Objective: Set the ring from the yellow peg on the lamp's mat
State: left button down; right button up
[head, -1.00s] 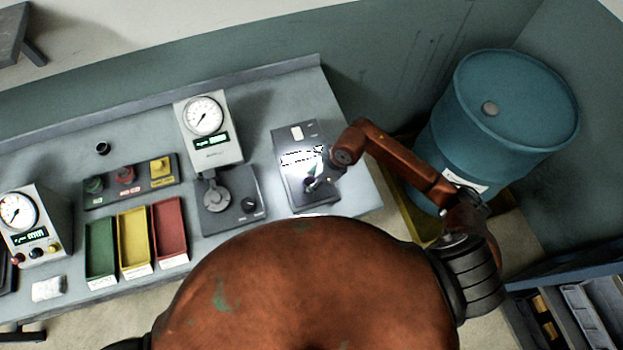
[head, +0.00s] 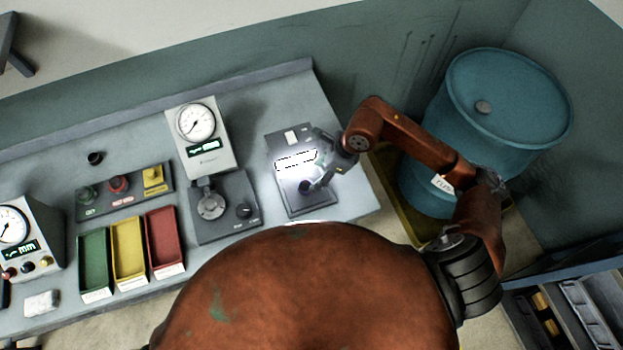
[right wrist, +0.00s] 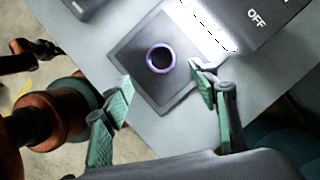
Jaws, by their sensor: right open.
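A dark ring with a purple-blue sheen (right wrist: 161,57) lies flat on the dark mat (right wrist: 135,49) of the lamp in the right wrist view. In the head view the ring (head: 305,187) shows small and dark on the mat (head: 300,208), below the bright lamp strip (head: 296,161). My right gripper (right wrist: 163,86) is open and empty, its green-padded fingers spread apart. The ring shows beyond the fingertips, and no finger appears to touch it. The yellow peg (head: 153,176) stands at the right end of the peg block; no ring shows clearly on it. My left gripper is out of view.
A dial gauge stand (head: 210,150) stands left of the lamp. Green (head: 94,262), yellow (head: 128,248) and red (head: 164,240) trays sit at the bench front. A second gauge box (head: 40,235) stands at far left. A blue drum (head: 505,110) is right of the bench.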

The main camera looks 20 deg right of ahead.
jog(key=shift+v, duration=1.3)
